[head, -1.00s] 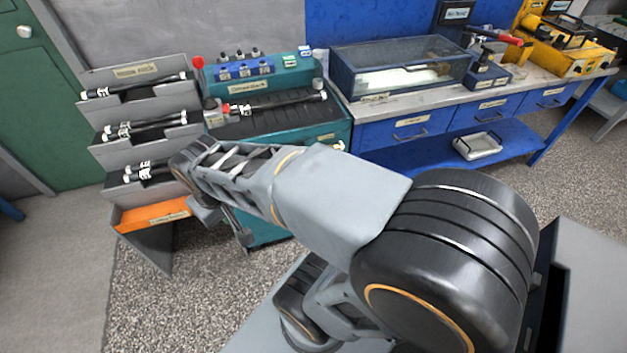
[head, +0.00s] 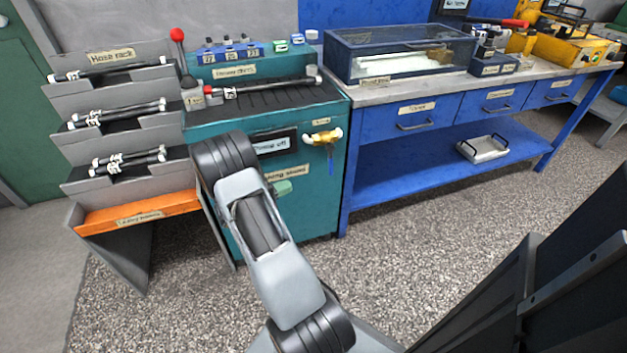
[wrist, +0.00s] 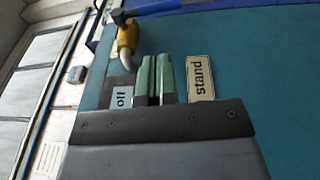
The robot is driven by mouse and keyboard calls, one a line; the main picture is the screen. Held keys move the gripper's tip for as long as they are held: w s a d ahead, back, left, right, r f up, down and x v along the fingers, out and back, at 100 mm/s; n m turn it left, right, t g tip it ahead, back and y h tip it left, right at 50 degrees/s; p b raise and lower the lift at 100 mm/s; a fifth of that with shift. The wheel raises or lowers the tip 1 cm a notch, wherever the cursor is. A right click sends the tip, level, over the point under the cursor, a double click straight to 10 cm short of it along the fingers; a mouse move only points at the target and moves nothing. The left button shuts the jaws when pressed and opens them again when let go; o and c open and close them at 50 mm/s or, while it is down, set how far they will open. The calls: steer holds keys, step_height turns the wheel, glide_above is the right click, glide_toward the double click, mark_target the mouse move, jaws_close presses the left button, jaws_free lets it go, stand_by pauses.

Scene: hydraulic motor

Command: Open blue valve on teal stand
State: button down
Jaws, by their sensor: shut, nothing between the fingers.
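The teal stand (head: 318,205) is left of the blue bench in the head view, and its front panel (wrist: 255,65) fills much of the wrist view. A valve with a yellow body (head: 325,136) and a blue handle (head: 331,162) hanging down is at the upper right of the stand's front.
A hose rack (head: 105,55) with several black hoses and an orange tray (head: 135,213) stands left. A red-knobbed lever (head: 178,50) and a hose (head: 265,89) are on the stand's top. The blue bench (head: 400,185) stands close right of the valve. Floor in front is clear.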

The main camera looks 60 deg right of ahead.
mark_target(330, 160)
steer(key=b+x, duration=0.2)
steer(key=x, duration=1.2)
steer(key=shift+w, duration=0.15)
